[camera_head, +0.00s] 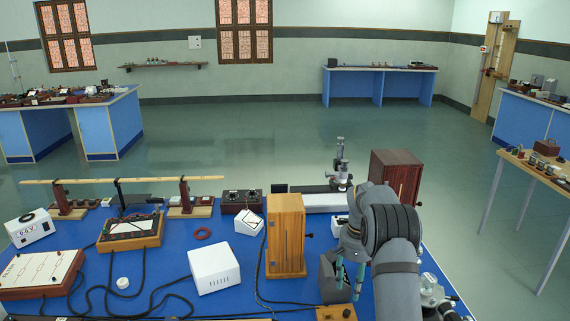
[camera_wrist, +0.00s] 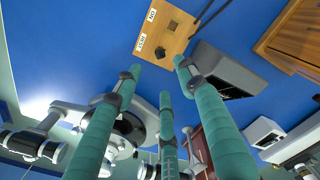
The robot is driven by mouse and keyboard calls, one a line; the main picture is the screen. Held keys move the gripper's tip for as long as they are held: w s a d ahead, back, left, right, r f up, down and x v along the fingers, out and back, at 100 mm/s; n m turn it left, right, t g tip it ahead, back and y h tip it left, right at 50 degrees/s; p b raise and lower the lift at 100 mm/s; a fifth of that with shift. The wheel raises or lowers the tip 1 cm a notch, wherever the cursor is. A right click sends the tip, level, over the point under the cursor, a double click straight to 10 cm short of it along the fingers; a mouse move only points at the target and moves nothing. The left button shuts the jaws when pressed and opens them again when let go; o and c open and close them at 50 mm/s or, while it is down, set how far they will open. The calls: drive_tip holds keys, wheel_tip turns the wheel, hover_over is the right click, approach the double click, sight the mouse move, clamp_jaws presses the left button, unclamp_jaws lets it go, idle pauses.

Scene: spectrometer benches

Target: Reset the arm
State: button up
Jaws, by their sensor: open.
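My arm reaches in from the lower right of the head view, over the blue bench (camera_head: 215,262). My gripper (camera_head: 349,282) points down near the bench's right side, partly hidden by its own wrist. In the wrist view my gripper (camera_wrist: 160,77) shows three teal fingers spread apart, open, with nothing between them. A small wooden switch board (camera_wrist: 167,30) with two white labels lies beyond the fingertips; it also shows in the head view (camera_head: 337,313). A dark grey box (camera_head: 328,280) stands just left of the fingers.
A tall wooden box (camera_head: 286,236) stands left of my gripper, and a dark red cabinet (camera_head: 396,178) stands behind it. A white box (camera_head: 214,269) and black cables lie further left. A microscope-like instrument (camera_head: 340,165) stands at the back. A metal instrument (camera_head: 436,297) sits close right of my arm.

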sight(347, 311)
wheel_tip(347, 311, down, 10)
drive_tip(key=shift+f, duration=0.25)
wheel_tip(347, 311, up, 2)
drive_tip(key=shift+w+p, duration=0.1)
drive_tip(key=shift+p, duration=0.75)
drive_tip(key=shift+r+p, duration=0.4)
drive_tip(key=shift+r, duration=0.35)
